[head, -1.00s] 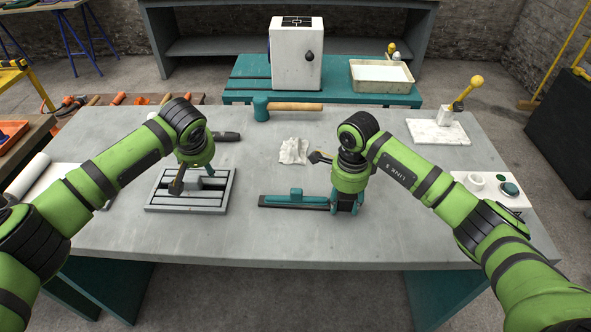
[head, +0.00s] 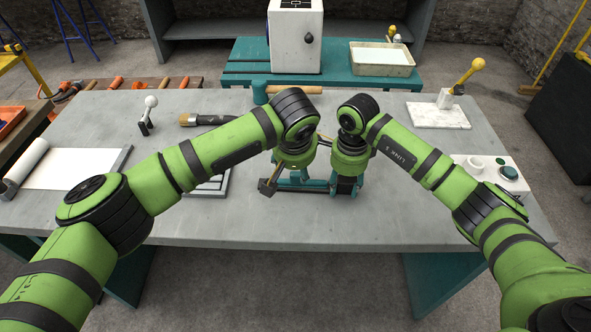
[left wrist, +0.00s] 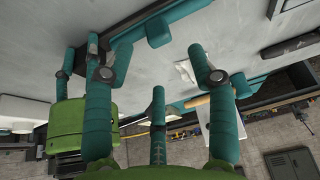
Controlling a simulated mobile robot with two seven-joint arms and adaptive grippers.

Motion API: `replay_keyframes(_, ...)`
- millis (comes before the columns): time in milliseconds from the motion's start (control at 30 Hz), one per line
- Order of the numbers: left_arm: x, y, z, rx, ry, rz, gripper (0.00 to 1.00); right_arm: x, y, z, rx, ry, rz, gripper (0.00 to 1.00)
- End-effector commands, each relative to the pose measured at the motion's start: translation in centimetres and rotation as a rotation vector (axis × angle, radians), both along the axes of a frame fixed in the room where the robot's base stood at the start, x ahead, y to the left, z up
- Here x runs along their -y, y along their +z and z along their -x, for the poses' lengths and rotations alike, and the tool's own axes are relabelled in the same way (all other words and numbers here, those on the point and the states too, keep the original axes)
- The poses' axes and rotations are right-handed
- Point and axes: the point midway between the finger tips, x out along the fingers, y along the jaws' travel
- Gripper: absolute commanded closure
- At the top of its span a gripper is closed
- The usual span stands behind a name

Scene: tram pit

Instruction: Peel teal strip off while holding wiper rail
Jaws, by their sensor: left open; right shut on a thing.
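The wiper rail with its teal strip (head: 318,186) lies on the grey bench, mostly hidden behind my grippers in the head view. In the left wrist view the teal strip (left wrist: 182,13) and its raised teal block (left wrist: 158,31) show more clearly. My right gripper (head: 346,187) is shut on the rail's right part; its green body also shows in the left wrist view (left wrist: 80,130). My left gripper (head: 283,186) is open and empty above the rail's left part. Its spread teal fingers (left wrist: 160,76) stand apart from the block. The exact gap to the strip cannot be told.
A slotted grey plate (head: 213,186) lies left of the rail, partly under my left arm. A brush (head: 208,120), a white-knobbed stand (head: 148,115) and a mallet (head: 285,91) lie behind. A marble block with lever (head: 438,114) stands right. The bench front is clear.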

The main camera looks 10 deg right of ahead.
Motion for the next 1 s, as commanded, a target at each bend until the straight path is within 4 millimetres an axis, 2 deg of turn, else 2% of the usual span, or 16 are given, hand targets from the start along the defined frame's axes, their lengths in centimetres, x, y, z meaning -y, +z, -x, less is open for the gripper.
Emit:
replay_keyframes(100,0.3,-2.2,-0.8,-0.001,0.002,-0.003,0.43,0.0,-0.1,0.0,-0.001,0.000,0.001,0.93)
replay_keyframes(300,0.6,-4.8,-1.8,-0.003,0.001,-0.001,0.43,0.0,-0.1,0.0,-0.001,0.000,0.001,0.93)
replay_keyframes(500,0.7,-5.9,-2.3,0.001,0.000,0.000,0.43,0.0,-0.1,0.0,-0.001,0.001,0.000,0.93)
replay_keyframes(767,0.7,-6.0,-2.4,0.001,0.000,0.000,0.43,0.0,-0.1,0.0,-0.001,0.001,0.000,0.93)
replay_keyframes(800,0.7,-6.0,-2.4,0.001,0.000,0.000,0.51,0.0,-0.1,0.0,-0.001,0.001,0.000,0.93)
replay_keyframes(867,0.7,-6.0,-2.4,0.001,0.000,0.000,0.75,0.0,-0.1,0.0,-0.001,0.001,0.000,0.93)
replay_keyframes(900,0.7,-6.0,-2.4,0.001,0.000,0.000,0.91,0.0,-0.1,0.0,-0.001,0.001,0.000,0.93)
replay_keyframes(933,0.7,-6.0,-2.4,0.001,0.000,0.000,1.00,0.0,-0.1,0.0,-0.001,0.001,0.000,0.93)
replay_keyframes(1000,0.7,-6.0,-2.4,0.001,0.000,0.000,1.00,0.0,-0.1,0.0,-0.001,0.001,0.000,0.93)
